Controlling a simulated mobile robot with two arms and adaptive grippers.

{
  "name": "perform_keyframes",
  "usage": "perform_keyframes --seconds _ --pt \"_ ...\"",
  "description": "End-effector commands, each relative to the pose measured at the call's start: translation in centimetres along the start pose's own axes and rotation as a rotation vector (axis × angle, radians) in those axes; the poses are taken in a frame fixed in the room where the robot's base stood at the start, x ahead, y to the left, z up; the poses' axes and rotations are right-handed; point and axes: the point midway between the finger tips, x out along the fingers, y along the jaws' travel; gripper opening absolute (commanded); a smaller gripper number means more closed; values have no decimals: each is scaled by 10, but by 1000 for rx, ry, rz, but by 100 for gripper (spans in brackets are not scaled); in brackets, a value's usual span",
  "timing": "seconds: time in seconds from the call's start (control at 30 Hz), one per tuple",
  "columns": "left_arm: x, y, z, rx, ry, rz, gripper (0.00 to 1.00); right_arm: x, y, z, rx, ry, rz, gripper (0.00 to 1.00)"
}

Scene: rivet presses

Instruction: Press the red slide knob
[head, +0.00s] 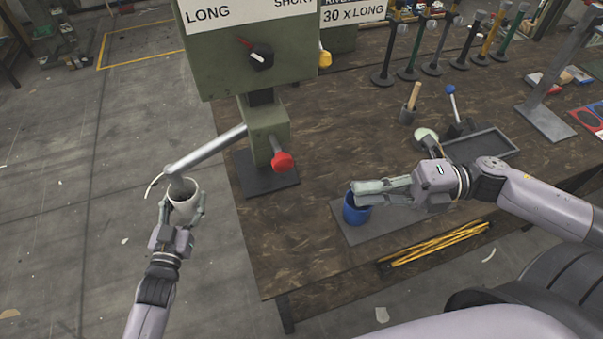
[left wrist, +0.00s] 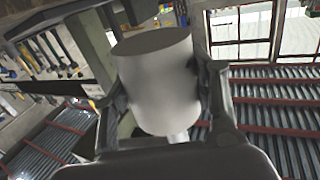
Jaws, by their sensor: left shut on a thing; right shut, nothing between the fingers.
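The red slide knob (head: 282,161) sticks out from the front of the green rivet press (head: 266,136), low on its column. My left gripper (head: 184,207) is left of the press, off the table edge, and shut on a white cup (head: 182,194). The left wrist view shows the cup (left wrist: 156,82) between the two fingers. My right gripper (head: 358,190) is shut and empty. It is at the rim of a blue cup (head: 354,212), right of and nearer than the knob; whether it touches is unclear.
The blue cup stands on a grey mat (head: 375,228) on the brown table (head: 300,258). Yellow sticks (head: 436,245) lie at the front edge. A black tray (head: 482,146) and a blue-knobbed lever (head: 452,100) are beyond my right arm. The table between knob and blue cup is clear.

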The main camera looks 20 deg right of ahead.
Motion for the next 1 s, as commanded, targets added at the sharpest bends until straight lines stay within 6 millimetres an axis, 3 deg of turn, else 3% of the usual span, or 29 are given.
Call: perform_keyframes --seconds 0.27,0.87,1.0 --pt "0 0 0 0 1 0 25 17 1 0 -3 2 2 0" --pt "0 0 0 0 1 0 25 103 2 0 -4 2 4 0" --pt "0 0 0 0 1 0 25 105 1 19 -4 -1 2 0"
